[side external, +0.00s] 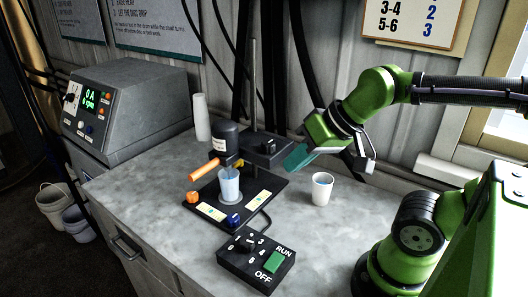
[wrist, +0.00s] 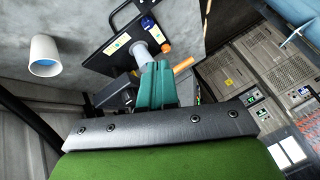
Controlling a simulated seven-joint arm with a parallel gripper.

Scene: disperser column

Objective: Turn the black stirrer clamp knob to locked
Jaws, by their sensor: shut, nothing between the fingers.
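The stirrer stand has a dark motor head (side external: 225,138) with a pale label, beside a black clamp block (side external: 262,152) on the upright rod (side external: 253,85). A small black knob (side external: 270,146) appears to sit on top of the block; its setting is too small to read. My gripper (side external: 287,165) has teal fingers, shut and empty, just right of the clamp block, pointing at it. I cannot tell whether they touch. In the wrist view the fingers (wrist: 157,68) cover part of the stand, and the knob is not clearly visible.
An orange handle (side external: 203,171) sticks out left of the stand. A beaker (side external: 229,184) stands on the black base plate (side external: 262,186). A white cup (side external: 321,189) stands to the right, below my gripper. A switch box (side external: 256,263) lies in front. The right front counter is clear.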

